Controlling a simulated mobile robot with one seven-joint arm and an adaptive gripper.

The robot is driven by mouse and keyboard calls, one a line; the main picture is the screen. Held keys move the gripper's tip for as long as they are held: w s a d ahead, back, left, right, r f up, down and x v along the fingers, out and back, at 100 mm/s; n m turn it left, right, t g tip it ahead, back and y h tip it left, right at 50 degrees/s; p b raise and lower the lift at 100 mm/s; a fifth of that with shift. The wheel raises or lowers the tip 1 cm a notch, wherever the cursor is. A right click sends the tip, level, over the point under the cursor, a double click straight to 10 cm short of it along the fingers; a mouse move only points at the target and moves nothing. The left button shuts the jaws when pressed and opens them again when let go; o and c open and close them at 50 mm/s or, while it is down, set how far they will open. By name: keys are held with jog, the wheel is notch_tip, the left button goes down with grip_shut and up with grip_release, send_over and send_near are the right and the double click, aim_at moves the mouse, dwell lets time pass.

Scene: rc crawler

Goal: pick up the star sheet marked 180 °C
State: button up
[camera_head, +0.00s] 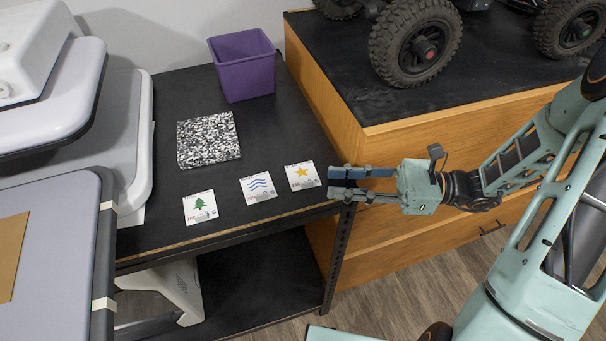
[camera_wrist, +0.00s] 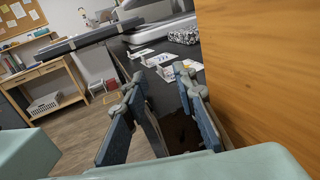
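The star sheet (camera_head: 302,176) is a small white card with a yellow star, near the front right of the black table. Its printed temperature is too small to read. A wave sheet (camera_head: 258,187) lies to its left, and a tree sheet (camera_head: 200,207) further left. My gripper (camera_head: 331,183) is open and empty, just right of the star sheet at the table's front right corner, fingers pointing left. In the wrist view, my gripper (camera_wrist: 160,88) shows its two blue-padded fingers spread apart, with white cards beyond the tips; the near ones are partly hidden by the fingers.
A speckled black-and-white block (camera_head: 208,139) and a purple bin (camera_head: 244,65) stand behind the cards. A wooden cabinet (camera_head: 470,108) rises right of the table, close to my gripper, with a wheeled crawler (camera_head: 416,42) on top. Grey machines stand at left.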

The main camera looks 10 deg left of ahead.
aim_at(310, 182)
jog(key=a, duration=0.3)
jog(key=s+a, duration=0.1)
jog(key=a, duration=0.1)
jog(key=shift+a+f, duration=0.1)
jog(key=shift+a, duration=0.2)
jog(key=shift+c, duration=0.6)
grip_shut()
